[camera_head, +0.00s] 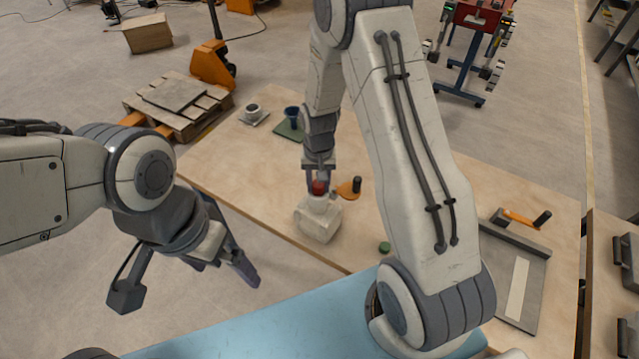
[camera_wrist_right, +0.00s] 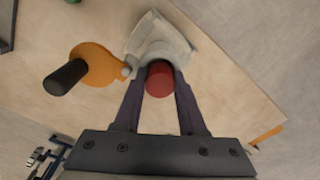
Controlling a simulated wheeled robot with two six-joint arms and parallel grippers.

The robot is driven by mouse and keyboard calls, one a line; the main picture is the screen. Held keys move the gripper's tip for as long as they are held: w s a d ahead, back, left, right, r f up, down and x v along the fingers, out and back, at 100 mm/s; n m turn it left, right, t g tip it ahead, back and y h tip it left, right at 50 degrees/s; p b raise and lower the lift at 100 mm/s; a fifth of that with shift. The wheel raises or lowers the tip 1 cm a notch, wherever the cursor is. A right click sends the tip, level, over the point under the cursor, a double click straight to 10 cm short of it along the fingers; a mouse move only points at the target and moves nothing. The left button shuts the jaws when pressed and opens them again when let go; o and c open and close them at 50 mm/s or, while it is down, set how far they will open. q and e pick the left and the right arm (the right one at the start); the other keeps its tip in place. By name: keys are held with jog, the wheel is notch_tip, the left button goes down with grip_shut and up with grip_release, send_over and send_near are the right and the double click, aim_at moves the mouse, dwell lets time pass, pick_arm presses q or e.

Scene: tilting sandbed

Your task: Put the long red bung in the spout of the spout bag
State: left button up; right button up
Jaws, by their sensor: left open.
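The spout bag (camera_head: 318,222) is a whitish, bulky bag on the near left part of the wooden table, its spout facing up. It also shows in the right wrist view (camera_wrist_right: 158,38). The long red bung (camera_head: 319,187) is upright at the top of the spout and also shows in the right wrist view (camera_wrist_right: 159,80). My right gripper (camera_head: 321,180) is above the bag, its fingers shut on the bung's sides. Whether the bung's lower end is inside the spout is hidden. My left gripper (camera_head: 243,268) is open and empty, off the table's near left edge.
An orange paddle with a black handle (camera_head: 348,188) lies close beside the bag. A green disc (camera_head: 385,247) lies nearer me. A grey tray (camera_head: 516,275) is on the right.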

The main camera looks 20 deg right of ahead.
jog(key=shift+s+a+f+p, duration=0.1)
jog(key=shift+s+f+p, duration=0.2)
jog(key=shift+f+p, duration=0.15)
jog(key=shift+w+r, duration=0.15)
notch_tip(320, 180, up, 12)
jog(key=b, duration=0.3)
jog(key=s+a+r+n, duration=0.6)
jog(key=s+a, duration=0.5)
pick_arm(q)
jog(key=f, duration=0.3)
jog(key=shift+w, duration=0.35)
pick_arm(e)
jog(key=s+a+n, duration=0.1)
jog(key=s+n, duration=0.1)
jog(key=s, duration=0.4)
jog(key=s+a+n+y, duration=0.1)
jog(key=s+a+n, duration=0.1)
jog(key=s, duration=0.4)
jog(key=shift+s+r+n, duration=0.25)
jog(key=shift+r+n, duration=0.05)
jog(key=shift+n, duration=0.5)
pick_arm(q)
jog(key=shift+f, duration=0.1)
notch_tip(320, 180, down, 5)
jog(key=b, duration=0.5)
pick_arm(e)
notch_tip(320, 180, down, 5)
jog(key=shift+f, duration=0.1)
